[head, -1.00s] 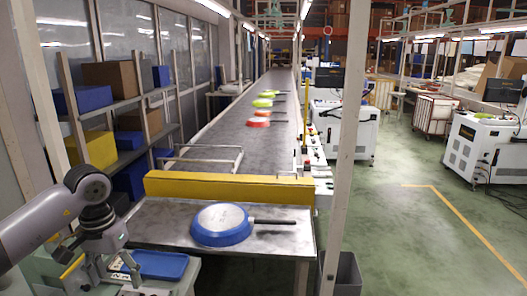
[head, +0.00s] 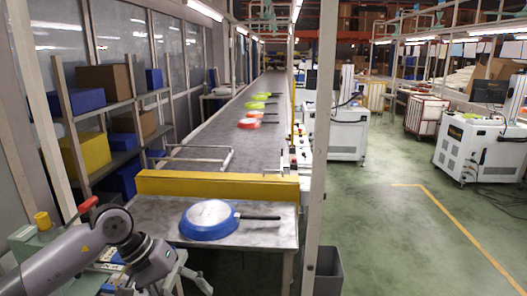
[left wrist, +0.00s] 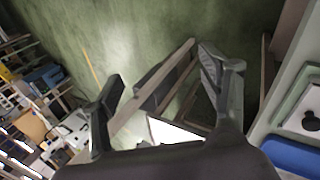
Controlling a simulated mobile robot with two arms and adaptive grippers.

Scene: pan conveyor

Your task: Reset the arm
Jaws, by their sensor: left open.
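My left arm comes in from the lower left of the head view, over a work surface. Its left gripper (head: 190,284) is low in the picture, left of the metal table and apart from the pan. In the left wrist view the gripper (left wrist: 158,78) has its two fingers spread wide, with nothing between them but the view of the floor and a frame beyond. A blue pan (head: 208,220) lies upside down on the metal table, its pale base up and dark handle pointing right. My right gripper is not in view.
A yellow barrier (head: 217,187) crosses the conveyor (head: 240,133) behind the pan. Several green and red pans sit further along it. A shelf with boxes stands left. A grey bin (head: 327,272) stands beside a post. A blue tray (left wrist: 291,155) shows in the wrist view.

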